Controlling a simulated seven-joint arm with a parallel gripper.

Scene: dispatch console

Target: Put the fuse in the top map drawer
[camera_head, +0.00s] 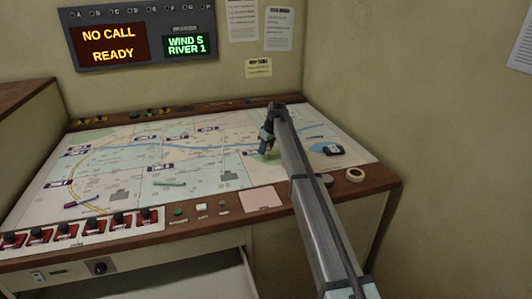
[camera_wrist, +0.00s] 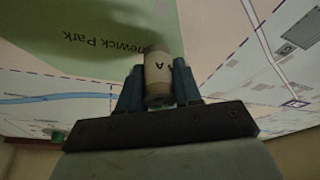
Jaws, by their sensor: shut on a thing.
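The fuse (camera_wrist: 158,76) is a small tan cylinder with a dark letter A, seen in the wrist view between two blue-grey fingers. My gripper (camera_wrist: 158,92) is shut on it, over the map. In the head view my gripper (camera_head: 265,145) is at the right half of the map, beside a green patch; the fuse is too small to make out there. A drawer (camera_head: 205,284) under the table front stands pulled out, with a pale inside, cut off by the picture's lower edge. Whether it is the top map drawer I cannot tell for sure.
The map table (camera_head: 110,178) has a wooden rim. Red switches (camera_head: 75,230) and small buttons (camera_head: 200,208) line its front edge. Pens lie on the map.

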